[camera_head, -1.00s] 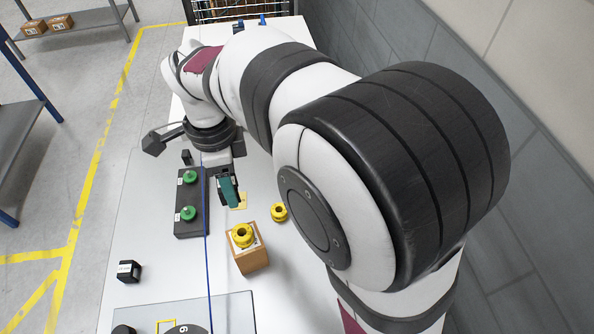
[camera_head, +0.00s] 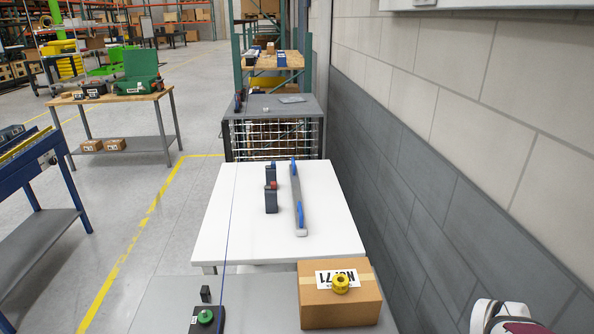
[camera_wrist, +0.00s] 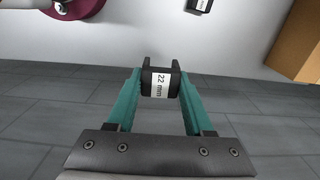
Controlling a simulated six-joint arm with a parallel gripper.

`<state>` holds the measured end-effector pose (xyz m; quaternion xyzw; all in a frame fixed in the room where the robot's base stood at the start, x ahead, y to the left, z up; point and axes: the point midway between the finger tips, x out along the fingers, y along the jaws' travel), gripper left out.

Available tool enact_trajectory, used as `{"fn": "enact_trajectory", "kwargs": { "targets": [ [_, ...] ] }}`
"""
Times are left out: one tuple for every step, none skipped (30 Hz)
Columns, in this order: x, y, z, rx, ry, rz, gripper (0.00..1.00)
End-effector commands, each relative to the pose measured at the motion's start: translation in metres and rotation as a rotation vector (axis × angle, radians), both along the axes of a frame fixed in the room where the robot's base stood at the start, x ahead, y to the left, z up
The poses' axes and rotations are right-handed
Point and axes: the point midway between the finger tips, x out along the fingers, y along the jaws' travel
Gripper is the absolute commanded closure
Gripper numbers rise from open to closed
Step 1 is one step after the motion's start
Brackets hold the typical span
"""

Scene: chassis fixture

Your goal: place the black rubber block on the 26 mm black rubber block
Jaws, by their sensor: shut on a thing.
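In the wrist view my gripper (camera_wrist: 161,88) has two teal fingers shut on a black rubber block (camera_wrist: 160,82), whose white label reads 22 mm. The block is held clear in the air between the fingertips. Another black block (camera_wrist: 200,6) with a white label is cut off by the top edge of that view; its label is too small to read, so I cannot tell whether it is the 26 mm one. My gripper is out of the head view.
In the head view a cardboard box (camera_head: 318,308) carries a yellow knob (camera_head: 341,284). A green knob (camera_head: 205,317) on a dark base and a small dark piece (camera_head: 205,293) stand to its left. Beyond, a white table (camera_head: 245,225) holds a grey rail (camera_head: 299,210). A wall borders the right.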

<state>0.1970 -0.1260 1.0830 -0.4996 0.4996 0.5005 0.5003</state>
Motion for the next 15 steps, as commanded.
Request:
{"fn": "enact_trajectory", "kwargs": {
  "targets": [
    [0.0, 0.0, -0.006, 0.001, 0.003, 0.002, 1.0],
    [0.0, 0.0, -0.009, 0.001, 0.003, 0.001, 1.0],
    [0.001, 0.001, -0.013, 0.001, 0.002, 0.001, 1.0],
    [0.002, 0.004, -0.015, 0.001, 0.002, 0.003, 1.0],
    [0.005, 0.007, -0.019, 0.001, 0.002, 0.005, 1.0],
    [0.01, 0.014, -0.024, 0.002, 0.003, 0.008, 1.0],
    [0.015, 0.021, -0.029, 0.002, 0.004, 0.01, 1.0],
    [0.021, 0.028, -0.035, 0.002, 0.005, 0.012, 1.0],
    [0.028, 0.039, -0.043, 0.002, 0.005, 0.013, 1.0],
    [0.034, 0.046, -0.049, 0.002, 0.006, 0.012, 1.0],
    [0.04, 0.053, -0.055, 0.002, 0.006, 0.012, 1.0],
    [0.047, 0.063, -0.062, 0.001, 0.006, 0.01, 1.0],
    [0.053, 0.069, -0.066, 0.001, 0.005, 0.01, 1.0],
    [0.057, 0.075, -0.07, 0.001, 0.004, 0.009, 1.0],
    [0.062, 0.081, -0.075, 0.0, 0.003, 0.008, 1.0]
  ]
}}
